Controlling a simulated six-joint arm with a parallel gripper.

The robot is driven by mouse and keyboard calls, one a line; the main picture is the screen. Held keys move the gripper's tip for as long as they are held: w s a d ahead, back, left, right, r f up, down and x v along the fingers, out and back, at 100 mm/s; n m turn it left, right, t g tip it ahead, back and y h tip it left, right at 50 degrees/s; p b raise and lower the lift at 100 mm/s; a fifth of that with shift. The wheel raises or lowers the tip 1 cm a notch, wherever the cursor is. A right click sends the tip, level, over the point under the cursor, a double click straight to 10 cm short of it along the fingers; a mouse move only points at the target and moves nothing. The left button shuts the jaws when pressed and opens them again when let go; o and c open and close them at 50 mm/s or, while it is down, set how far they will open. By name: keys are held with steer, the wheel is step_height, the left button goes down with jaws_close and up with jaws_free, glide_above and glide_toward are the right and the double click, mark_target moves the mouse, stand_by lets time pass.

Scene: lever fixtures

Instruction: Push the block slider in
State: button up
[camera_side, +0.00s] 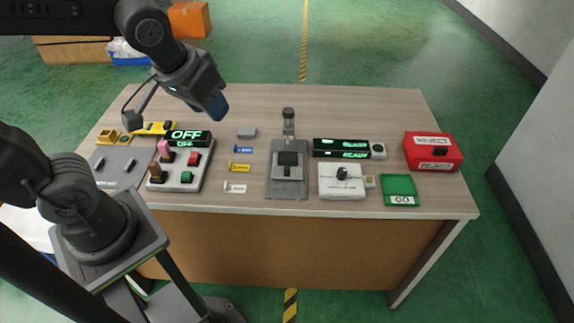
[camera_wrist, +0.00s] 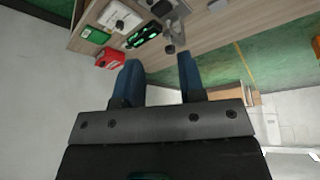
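The fixture shows only partly at the top of the wrist view (camera_wrist: 172,28). How far the block is in is too small to tell. My gripper (camera_side: 217,107) is above the table, left of the fixture and apart from it. In the wrist view its two blue fingers (camera_wrist: 158,62) are spread with nothing between them.
A button and lever panel (camera_side: 182,176) under an OFF display (camera_side: 187,138) stands left. A READY display (camera_side: 342,148), white switch box (camera_side: 342,182), green GO tray (camera_side: 400,190) and red REJECT box (camera_side: 433,153) stand right.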

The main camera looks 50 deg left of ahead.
steer(key=shift+o, duration=0.6)
steer(key=w+d+f+n+g+y, duration=0.1)
steer(key=w+f+n, duration=0.2)
steer(key=w+f, duration=0.2)
steer(key=shift+w+d, duration=0.15)
steer(key=shift+w, duration=1.1)
steer(key=n+y, duration=0.1)
steer(key=n, duration=0.2)
glide_toward(287, 167)
steer(key=shift+g, duration=0.3)
steer(key=x, duration=0.9)
steer(key=shift+w, duration=0.25)
jaws_close()
